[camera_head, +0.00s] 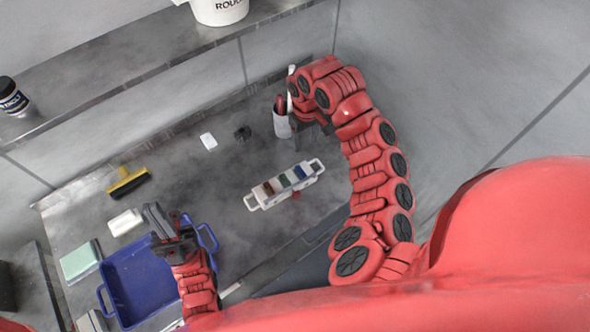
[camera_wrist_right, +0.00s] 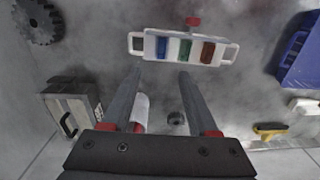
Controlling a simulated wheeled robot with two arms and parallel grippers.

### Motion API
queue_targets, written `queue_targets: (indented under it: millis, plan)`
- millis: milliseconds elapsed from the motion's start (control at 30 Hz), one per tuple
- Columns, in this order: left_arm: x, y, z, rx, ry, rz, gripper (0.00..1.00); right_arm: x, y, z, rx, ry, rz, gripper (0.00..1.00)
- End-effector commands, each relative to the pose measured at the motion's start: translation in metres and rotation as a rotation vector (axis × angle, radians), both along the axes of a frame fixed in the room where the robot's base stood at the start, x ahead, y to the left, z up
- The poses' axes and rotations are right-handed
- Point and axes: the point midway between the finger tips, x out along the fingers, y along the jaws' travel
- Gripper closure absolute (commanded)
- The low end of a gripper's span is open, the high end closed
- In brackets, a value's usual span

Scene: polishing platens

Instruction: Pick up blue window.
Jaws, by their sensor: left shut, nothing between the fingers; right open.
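A white rack (camera_head: 252,203) with a loop handle at each end stands on the grey worktop and holds a red-brown, a green and a blue window. The blue window (camera_head: 299,172) is at the right end of the row; in the right wrist view the blue window (camera_wrist_right: 161,47) is leftmost, beside the green one. My right gripper (camera_wrist_right: 160,85) is open and empty, with its fingertips pointing towards the rack and apart from it. In the head view its fingers are partly hidden. My left gripper (camera_head: 160,222) is shut and empty over the blue tray's far edge.
The blue tray (camera_head: 135,285) lies at the lower left. A yellow brush (camera_head: 128,184), white blocks (camera_head: 125,222) and a small black part (camera_head: 242,132) are on the worktop. A raised ledge (camera_head: 120,75) runs behind.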

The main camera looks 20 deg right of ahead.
Motion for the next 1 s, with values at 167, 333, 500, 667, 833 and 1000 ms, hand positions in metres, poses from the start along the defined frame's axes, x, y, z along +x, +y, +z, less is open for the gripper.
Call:
queue_targets:
  millis: [167, 333, 500, 667, 833, 1000]
  plan:
    - [0.0, 0.0, -0.036, 0.0, 0.001, 0.0, 1.0, -0.002, 0.0, -0.036, -0.001, 0.006, 0.0, 0.4]
    - [0.0, 0.0, -0.046, 0.0, 0.001, 0.0, 1.0, -0.001, 0.0, -0.067, 0.003, 0.006, -0.002, 0.4]
    - [0.0, 0.0, -0.047, 0.0, 0.0, 0.0, 1.0, -0.002, 0.0, -0.101, 0.001, 0.009, -0.001, 0.4]
    - [0.0, 0.0, -0.037, 0.0, 0.0, 0.0, 1.0, -0.002, 0.001, -0.116, -0.001, 0.007, 0.0, 0.4]
    - [0.0, 0.0, -0.034, 0.0, 0.0, 0.0, 1.0, 0.0, 0.002, -0.123, 0.0, 0.003, 0.0, 0.4]
    - [0.0, 0.0, -0.023, 0.0, 0.0, 0.0, 1.0, 0.0, 0.006, -0.137, 0.0, 0.006, -0.001, 0.4]
